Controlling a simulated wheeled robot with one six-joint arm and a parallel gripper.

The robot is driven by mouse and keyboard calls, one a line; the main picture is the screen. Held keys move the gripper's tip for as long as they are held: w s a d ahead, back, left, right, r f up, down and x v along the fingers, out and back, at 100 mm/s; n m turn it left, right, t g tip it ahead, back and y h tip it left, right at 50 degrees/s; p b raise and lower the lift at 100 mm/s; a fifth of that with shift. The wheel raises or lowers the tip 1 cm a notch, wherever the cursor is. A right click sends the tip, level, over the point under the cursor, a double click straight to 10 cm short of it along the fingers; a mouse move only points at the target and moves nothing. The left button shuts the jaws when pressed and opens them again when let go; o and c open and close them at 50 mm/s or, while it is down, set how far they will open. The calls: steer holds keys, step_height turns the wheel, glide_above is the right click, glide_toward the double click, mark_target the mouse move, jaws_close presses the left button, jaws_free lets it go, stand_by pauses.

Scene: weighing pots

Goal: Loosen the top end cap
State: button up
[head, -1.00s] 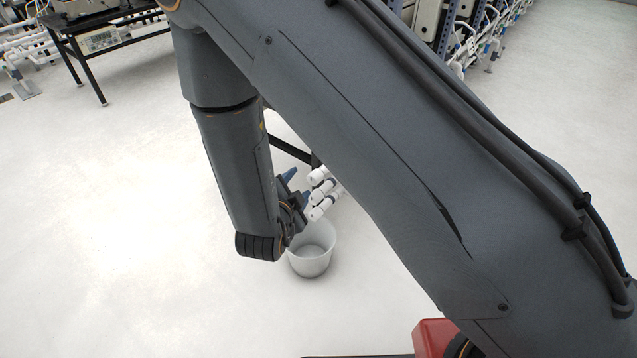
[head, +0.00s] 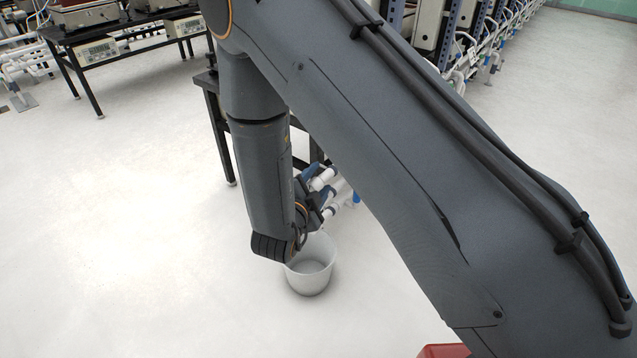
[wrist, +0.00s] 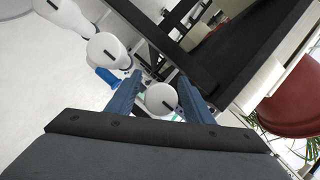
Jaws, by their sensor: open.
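Several white pipe ends with round caps stand in a row. In the wrist view, one end cap (wrist: 160,98) shows between the tips of my gripper (wrist: 158,92), at the end of the row closest to a dark frame. I take it for the top one. My blue fingers are apart, one on each side of it in the picture; I cannot tell whether they touch it. Two more white caps (wrist: 105,49) lie up and left, outside the fingers. In the head view, my gripper (head: 318,192) is at the white pipe ends (head: 322,179), partly hidden by my arm.
A white bucket (head: 311,270) stands on the floor below my gripper. A dark table (head: 212,84) is behind my arm. A reddish-brown round pot (wrist: 290,100) is at the right of the wrist view. The floor at left is clear.

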steer(key=shift+w, duration=0.1)
steer(key=c, duration=1)
